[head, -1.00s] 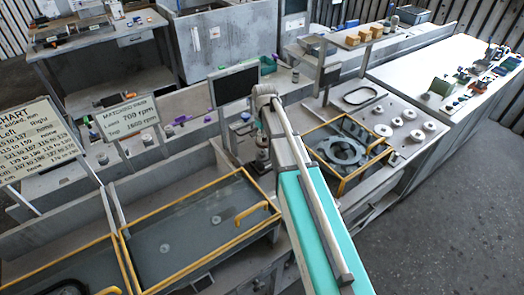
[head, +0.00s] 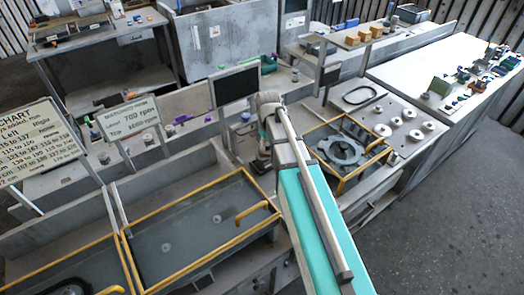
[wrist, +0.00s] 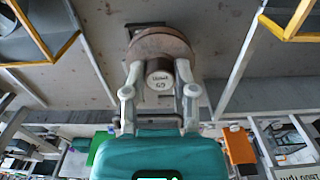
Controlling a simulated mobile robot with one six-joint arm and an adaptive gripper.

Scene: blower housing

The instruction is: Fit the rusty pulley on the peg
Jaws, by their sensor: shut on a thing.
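The rusty pulley (wrist: 160,42) is a round brown-rimmed disc with a pale marked hub facing the wrist camera. My gripper (wrist: 159,76) is shut on it, one finger on each side of the hub. In the head view my gripper (head: 261,163) is low over the bench between the two yellow-framed areas, mostly hidden by my arm. A dark piece (wrist: 143,27) shows partly behind the pulley in the wrist view. I cannot tell whether it belongs to the peg. The peg itself is not clearly visible, and I cannot tell whether the pulley touches it.
A yellow-railed tray (head: 200,245) lies left of my arm. A yellow-framed bay with a grey ring-shaped housing (head: 342,149) is to its right. Several pale discs (head: 408,114) lie on the right bench. A dark screen (head: 237,86) and sign boards (head: 129,118) stand behind.

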